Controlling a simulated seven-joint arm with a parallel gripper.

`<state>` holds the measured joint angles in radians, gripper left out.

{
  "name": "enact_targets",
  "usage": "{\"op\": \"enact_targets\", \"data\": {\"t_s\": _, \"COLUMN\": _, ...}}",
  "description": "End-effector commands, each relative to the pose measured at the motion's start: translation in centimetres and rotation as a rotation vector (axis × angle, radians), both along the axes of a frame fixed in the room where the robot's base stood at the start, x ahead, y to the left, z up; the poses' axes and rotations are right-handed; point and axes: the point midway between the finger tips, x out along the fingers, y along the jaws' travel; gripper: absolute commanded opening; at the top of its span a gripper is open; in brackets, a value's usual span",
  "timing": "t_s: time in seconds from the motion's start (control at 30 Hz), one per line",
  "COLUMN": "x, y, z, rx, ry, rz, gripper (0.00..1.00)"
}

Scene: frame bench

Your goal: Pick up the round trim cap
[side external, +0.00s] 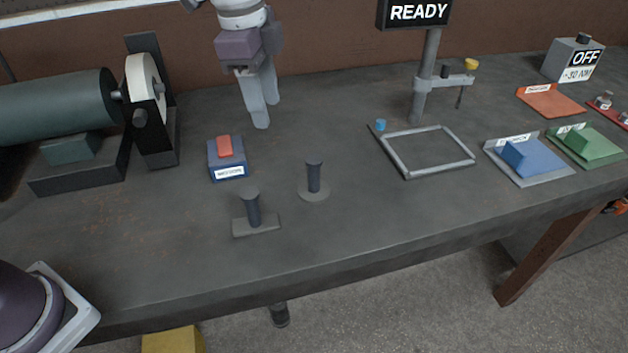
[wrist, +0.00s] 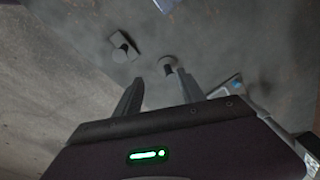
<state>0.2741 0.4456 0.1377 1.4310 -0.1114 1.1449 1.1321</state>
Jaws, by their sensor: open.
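The round trim cap (side external: 314,181) stands upright on the bench, a dark post on a round base. In the wrist view the round trim cap (wrist: 167,66) lies ahead of the fingertips, near the line between them. A similar cap with a rectangular base (side external: 254,216) stands to its left and nearer the front edge; it also shows in the wrist view (wrist: 122,49). My gripper (side external: 266,113) is open and empty, pointing down behind and left of the round cap, apart from it. Both fingers of my gripper (wrist: 160,77) show in the wrist view.
A blue box with a red top (side external: 227,160) sits left of the round cap. A grinder-like machine (side external: 80,110) stands at the left. A metal frame (side external: 408,172) with a post and clamp (side external: 427,80) is at the right, beside blue (side external: 532,160) and green blocks (side external: 590,143). Bench around the caps is clear.

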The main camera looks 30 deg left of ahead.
Motion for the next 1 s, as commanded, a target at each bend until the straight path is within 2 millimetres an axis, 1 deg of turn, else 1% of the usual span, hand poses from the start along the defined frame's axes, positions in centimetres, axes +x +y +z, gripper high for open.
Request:
{"op": "enact_targets", "data": {"t_s": 0.03, "x": 2.0, "y": -1.5, "z": -2.9, "rx": 0.027, "ry": 0.031, "rz": -0.118, "gripper": 0.47}}
{"op": "enact_targets", "data": {"t_s": 0.1, "x": 3.9, "y": -3.3, "z": -6.1, "rx": 0.054, "ry": 0.061, "rz": -0.271, "gripper": 0.47}}
{"op": "enact_targets", "data": {"t_s": 0.2, "x": 5.3, "y": -4.9, "z": -9.5, "rx": 0.079, "ry": 0.089, "rz": -0.421, "gripper": 0.47}}
{"op": "enact_targets", "data": {"t_s": 0.23, "x": 5.5, "y": -5.2, "z": -10.1, "rx": 0.084, "ry": 0.094, "rz": -0.449, "gripper": 0.47}}
{"op": "enact_targets", "data": {"t_s": 0.33, "x": 5.7, "y": -5.6, "z": -11.5, "rx": 0.089, "ry": 0.104, "rz": -0.496, "gripper": 0.47}}
{"op": "enact_targets", "data": {"t_s": 0.47, "x": 5.6, "y": -5.7, "z": -13.3, "rx": 0.090, "ry": 0.105, "rz": -0.499, "gripper": 0.47}}
{"op": "enact_targets", "data": {"t_s": 0.6, "x": 5.3, "y": -5.8, "z": -16.0, "rx": 0.090, "ry": 0.105, "rz": -0.498, "gripper": 0.47}}
{"op": "enact_targets", "data": {"t_s": 0.7, "x": 5.3, "y": -5.8, "z": -17.5, "rx": 0.089, "ry": 0.104, "rz": -0.496, "gripper": 0.47}}
{"op": "enact_targets", "data": {"t_s": 0.8, "x": 5.4, "y": -5.8, "z": -18.1, "rx": 0.089, "ry": 0.100, "rz": -0.496, "gripper": 0.47}}
{"op": "enact_targets", "data": {"t_s": 0.97, "x": 5.4, "y": -5.8, "z": -18.1, "rx": 0.089, "ry": 0.100, "rz": -0.495, "gripper": 0.47}}
{"op": "enact_targets", "data": {"t_s": 1.0, "x": 5.4, "y": -5.8, "z": -18.1, "rx": 0.089, "ry": 0.100, "rz": -0.495, "gripper": 0.43}}
